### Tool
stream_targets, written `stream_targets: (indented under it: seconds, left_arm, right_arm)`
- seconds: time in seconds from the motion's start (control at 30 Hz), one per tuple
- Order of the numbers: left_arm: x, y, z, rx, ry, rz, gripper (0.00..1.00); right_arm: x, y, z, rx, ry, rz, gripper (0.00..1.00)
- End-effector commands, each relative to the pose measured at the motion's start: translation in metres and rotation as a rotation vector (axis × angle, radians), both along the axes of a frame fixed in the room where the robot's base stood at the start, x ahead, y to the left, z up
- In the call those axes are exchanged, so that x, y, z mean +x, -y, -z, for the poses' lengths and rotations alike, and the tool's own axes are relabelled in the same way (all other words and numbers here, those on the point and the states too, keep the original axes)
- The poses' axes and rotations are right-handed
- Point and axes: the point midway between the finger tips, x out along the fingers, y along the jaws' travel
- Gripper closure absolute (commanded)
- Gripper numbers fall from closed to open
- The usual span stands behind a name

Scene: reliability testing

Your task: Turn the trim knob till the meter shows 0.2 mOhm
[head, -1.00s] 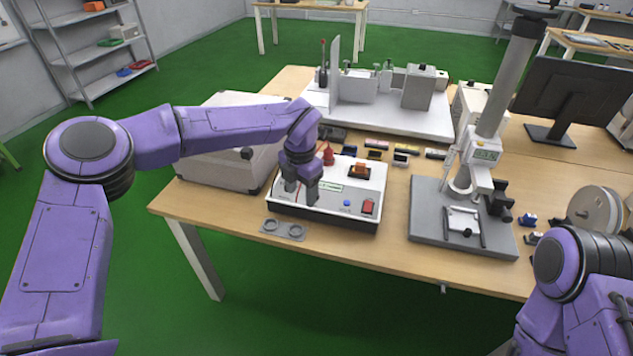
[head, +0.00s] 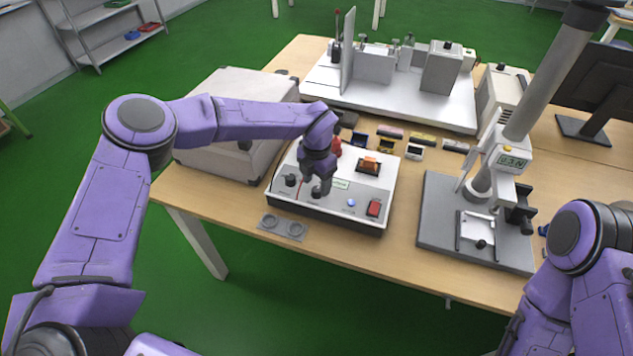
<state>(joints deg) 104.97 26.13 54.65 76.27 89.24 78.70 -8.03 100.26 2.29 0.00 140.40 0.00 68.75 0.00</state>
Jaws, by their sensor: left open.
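The meter is a white box (head: 348,220) with a sloped panel and dark lower edge, in the middle of the table. A small greenish display (head: 340,183) shows on its panel; its digits are too small to read. A black round knob (head: 291,180) stands at the panel's left. My left gripper (head: 321,191) is open, pointing down over the panel, just right of this knob and left of the display. Whether its fingertips touch the panel or anything below them I cannot tell. My right arm shows at the lower right; its gripper is out of view.
On the box are an orange and black part (head: 369,165), a blue button (head: 351,202) and a red switch (head: 374,208). A grey two-ring plate (head: 283,227) lies in front. A force stand (head: 440,225) is right, a grey case (head: 215,150) left, a white rig (head: 330,88) behind.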

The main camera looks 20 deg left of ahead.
Motion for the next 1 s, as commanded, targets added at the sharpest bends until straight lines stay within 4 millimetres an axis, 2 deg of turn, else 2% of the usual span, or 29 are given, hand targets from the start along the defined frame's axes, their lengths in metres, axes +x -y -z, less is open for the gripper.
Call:
stream_targets:
  seconds: [0.2,0.43,0.47,0.6,0.63,1.0]
  left_arm:
    - [0.000,-0.002,0.023,0.000,0.001,-0.003,0.41]
    - [0.000,-0.002,0.025,0.000,0.002,-0.003,0.41]
    - [0.000,-0.002,0.025,0.000,0.001,-0.003,0.44]
    - [0.000,-0.002,0.025,0.000,0.001,-0.002,0.90]
    - [0.000,-0.002,0.025,0.000,0.001,-0.002,0.97]
    - [0.000,-0.002,0.026,0.000,0.001,-0.050,0.96]
  right_arm:
    - [0.000,0.000,-0.007,-0.001,0.001,0.000,1.00]
    - [0.000,0.000,-0.006,-0.001,0.001,0.000,1.00]
    - [0.000,0.000,-0.006,-0.001,0.001,0.000,1.00]
    - [0.000,0.000,-0.006,-0.001,0.001,0.000,1.00]
    - [0.000,0.000,-0.006,-0.001,0.001,0.000,1.00]
    - [0.000,0.000,0.000,-0.001,0.001,0.000,1.00]
